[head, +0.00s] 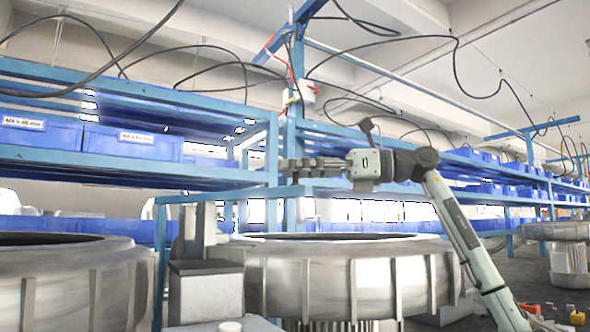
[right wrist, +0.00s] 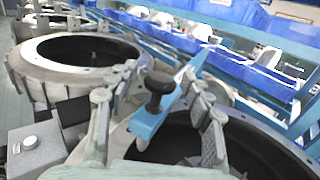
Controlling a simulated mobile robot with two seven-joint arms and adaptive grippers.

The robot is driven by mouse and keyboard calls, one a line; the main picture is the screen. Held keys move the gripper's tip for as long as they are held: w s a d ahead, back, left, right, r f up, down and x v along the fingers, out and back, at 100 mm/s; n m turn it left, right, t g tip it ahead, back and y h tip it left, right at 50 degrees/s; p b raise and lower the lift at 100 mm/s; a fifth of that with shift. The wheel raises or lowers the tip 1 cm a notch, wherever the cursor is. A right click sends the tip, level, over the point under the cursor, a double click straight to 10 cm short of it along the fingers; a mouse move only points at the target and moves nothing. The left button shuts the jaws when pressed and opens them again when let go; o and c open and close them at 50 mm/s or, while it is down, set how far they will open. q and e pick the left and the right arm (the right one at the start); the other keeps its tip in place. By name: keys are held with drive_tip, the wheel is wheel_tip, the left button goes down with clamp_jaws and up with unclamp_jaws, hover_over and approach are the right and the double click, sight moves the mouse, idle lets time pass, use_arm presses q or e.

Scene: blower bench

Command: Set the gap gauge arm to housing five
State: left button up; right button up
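In the right wrist view a blue bar with a black knob (right wrist: 160,88) on top, likely the gauge arm (right wrist: 150,122), lies across the rim of the near housing. My right gripper (right wrist: 160,75) is open, with one finger on each side of the knob and gaps visible; I cannot tell whether it touches. In the head view my right gripper (head: 285,165) reaches in from the right, above a large round metal housing (head: 350,280). Another housing (head: 75,285) stands at the left. No housing number is readable. My left gripper is not in view.
A grey block (head: 205,290) with an upright post stands between the housings. A box with a round button (right wrist: 30,142) shows in the right wrist view. Blue racks with blue bins (head: 135,142) run behind. Small coloured parts (head: 577,316) lie at the lower right.

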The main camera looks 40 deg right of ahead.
drive_tip(key=v, duration=1.2)
drive_tip(key=shift+c, duration=0.6)
